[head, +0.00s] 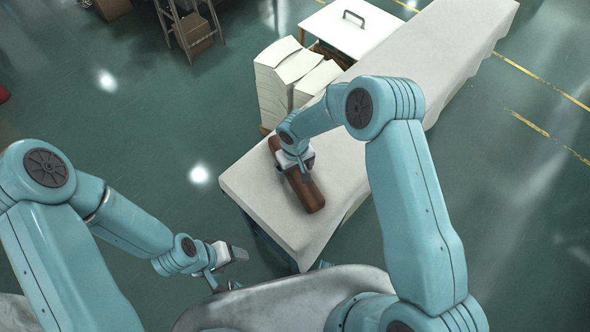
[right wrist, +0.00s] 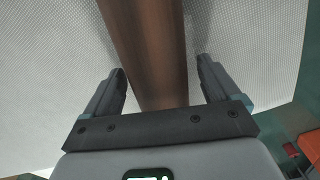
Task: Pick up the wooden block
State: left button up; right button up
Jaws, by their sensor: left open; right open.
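The wooden block (head: 309,194) is a long brown piece lying on the near end of the cloth-covered table (head: 250,185). In the right wrist view the block (right wrist: 148,50) runs lengthwise between the two fingers of my right gripper (right wrist: 162,85). Those fingers are apart, with a gap to the block on each side. In the head view my right gripper (head: 297,165) is over the block's middle and hides part of it. My left gripper (head: 233,253) is open and empty, left of the table's near corner and away from the block.
Stacks of pale sheets (head: 283,82) stand along the table's left side. The table's far stretch (head: 462,35) is bare. An orange object (right wrist: 310,145) shows at the lower right of the right wrist view.

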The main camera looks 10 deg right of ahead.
jog(key=shift+w, duration=0.1)
jog(key=c, duration=1.5)
jog(key=shift+r, duration=0.15)
notch_tip(320, 180, up, 20)
jog(key=shift+f, duration=0.1)
